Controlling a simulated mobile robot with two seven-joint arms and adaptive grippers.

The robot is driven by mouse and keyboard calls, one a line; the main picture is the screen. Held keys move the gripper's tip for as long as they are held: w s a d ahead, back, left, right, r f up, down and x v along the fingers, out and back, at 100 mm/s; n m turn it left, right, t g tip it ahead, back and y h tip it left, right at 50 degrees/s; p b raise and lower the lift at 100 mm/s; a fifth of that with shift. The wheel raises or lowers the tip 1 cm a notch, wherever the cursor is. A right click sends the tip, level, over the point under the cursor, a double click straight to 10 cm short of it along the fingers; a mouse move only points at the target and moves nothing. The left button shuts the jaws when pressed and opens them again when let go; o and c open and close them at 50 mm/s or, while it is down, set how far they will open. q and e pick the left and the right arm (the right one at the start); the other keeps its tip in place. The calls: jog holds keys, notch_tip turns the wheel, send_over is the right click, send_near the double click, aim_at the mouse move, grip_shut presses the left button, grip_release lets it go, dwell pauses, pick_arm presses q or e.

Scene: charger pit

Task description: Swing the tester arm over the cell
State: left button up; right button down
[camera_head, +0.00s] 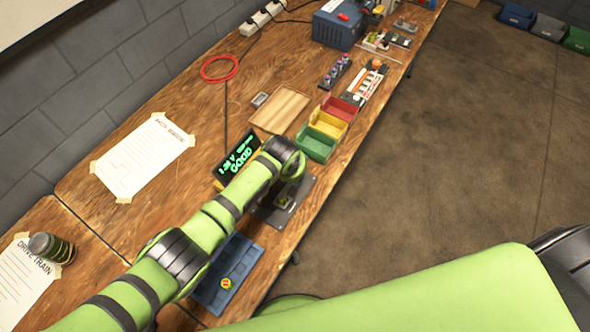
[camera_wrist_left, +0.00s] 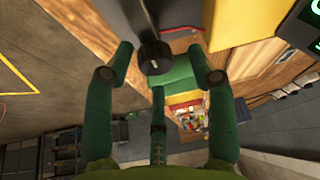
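The tester has a black display (camera_head: 238,158) with green text that includes "GOOD", and a dark base plate (camera_head: 294,200). A small cell-like piece (camera_head: 285,202) sits on the plate, partly hidden by my arm. In the left wrist view a grey bar ending in a black knob (camera_wrist_left: 153,54), apparently the tester arm, reaches in from the top. My left gripper (camera_wrist_left: 158,48) is open, its green fingers on either side of the knob with visible gaps. In the head view my left arm's wrist covers the gripper and tester arm. My right gripper is out of view.
A blue tray (camera_head: 212,299) with a round yellow-red piece (camera_head: 226,283) lies near the bench's front edge. Green (camera_head: 316,145), yellow (camera_head: 327,122) and red (camera_head: 341,108) bins and a wooden tray (camera_head: 279,111) stand beyond the tester.

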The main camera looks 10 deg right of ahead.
pick_arm(q)
jog(key=shift+f, duration=0.1)
jog(key=shift+s, duration=0.2)
jog(key=v, duration=1.2)
dwell(0.3)
